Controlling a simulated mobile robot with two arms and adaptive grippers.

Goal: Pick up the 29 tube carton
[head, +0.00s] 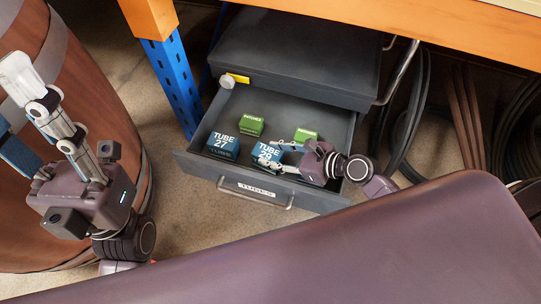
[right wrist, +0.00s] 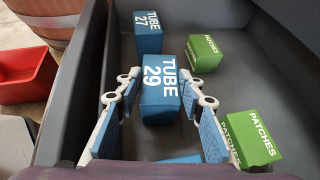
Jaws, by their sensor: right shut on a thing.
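The blue 29 tube carton (head: 264,150) is in the open grey drawer, near its front; in the right wrist view the 29 tube carton (right wrist: 160,92) shows its label between my fingers. My right gripper (head: 274,153) reaches into the drawer from the right and is shut on this carton, one finger on each side; its fingers also show in the right wrist view (right wrist: 158,77). I cannot tell whether the carton is clear of the drawer floor. My left gripper (head: 12,105) is at the left edge, partly cut off, with its fingers apart and empty.
The blue 27 tube carton (head: 222,147) stands left of it in the drawer (head: 290,107). Two green patches cartons (right wrist: 205,53) (right wrist: 250,138) lie to the right in the wrist view. Another blue piece (right wrist: 180,159) shows low there. A red bin (right wrist: 25,75) is outside, left.

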